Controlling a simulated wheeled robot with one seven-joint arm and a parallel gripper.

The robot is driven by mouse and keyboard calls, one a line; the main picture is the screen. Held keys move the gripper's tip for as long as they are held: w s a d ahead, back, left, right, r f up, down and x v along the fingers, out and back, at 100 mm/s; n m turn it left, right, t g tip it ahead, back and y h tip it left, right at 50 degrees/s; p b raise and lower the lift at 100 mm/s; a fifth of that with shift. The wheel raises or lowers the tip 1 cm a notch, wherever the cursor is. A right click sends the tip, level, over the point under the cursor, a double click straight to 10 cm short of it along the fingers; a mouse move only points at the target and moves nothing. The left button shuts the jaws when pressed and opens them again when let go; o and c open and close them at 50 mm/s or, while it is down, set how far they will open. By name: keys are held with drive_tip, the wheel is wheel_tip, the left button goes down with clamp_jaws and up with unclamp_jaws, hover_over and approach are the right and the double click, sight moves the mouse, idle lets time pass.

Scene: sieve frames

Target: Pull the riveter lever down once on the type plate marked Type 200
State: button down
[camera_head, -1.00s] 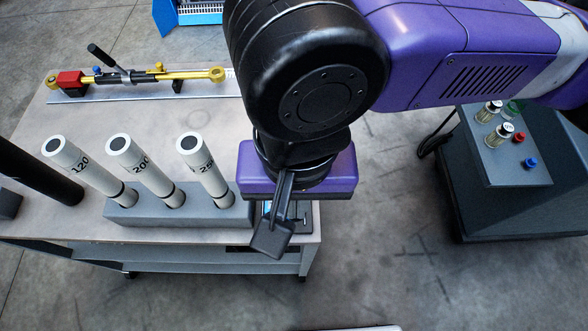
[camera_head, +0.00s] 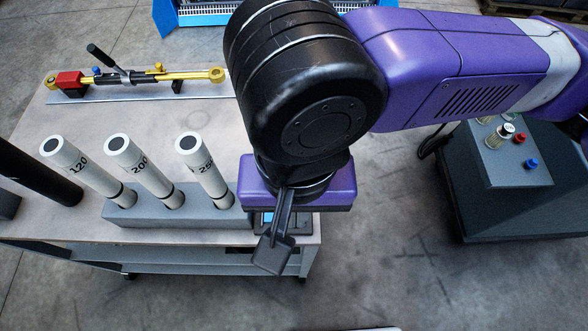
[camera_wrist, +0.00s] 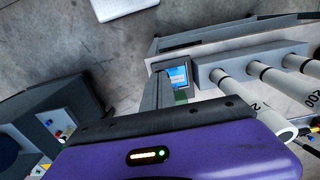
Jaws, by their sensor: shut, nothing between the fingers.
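I cannot make out a riveter lever or a plate reading Type 200 in either view. A white tube marked 200 (camera_head: 140,168) leans in a grey block (camera_head: 135,212) on the workbench, between tubes marked 120 (camera_head: 80,165) and apparently 250 (camera_head: 200,165). It also shows, with its number, at the right of the wrist view (camera_wrist: 278,82). My gripper (camera_head: 273,253) points down at the bench's right end, right of the block. Its dark fingers are shut and empty, and they also show in the wrist view (camera_wrist: 157,90). Whether they touch anything is unclear.
A small device with a blue screen (camera_wrist: 179,76) sits beside my fingers. A yellow-ended tool with a black handle (camera_head: 125,76) lies at the bench's back. A dark pedestal (camera_head: 500,205) with buttons stands right. Open floor separates it from the bench (camera_head: 95,125).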

drive_tip(key=shift+f, duration=0.2)
drive_tip(key=shift+s+f, duration=0.3)
drive_tip(key=shift+f, duration=0.2)
drive_tip(key=shift+f+b, duration=0.15)
drive_tip(key=shift+b, duration=0.15)
drive_tip(key=shift+s+f, duration=0.2)
drive_tip(key=shift+f, duration=0.4)
drive_tip(key=shift+s+f+b, duration=0.15)
drive_tip(key=shift+f+b, duration=0.35)
drive_tip(key=shift+f, duration=0.45)
drive_tip(key=shift+r, duration=0.1)
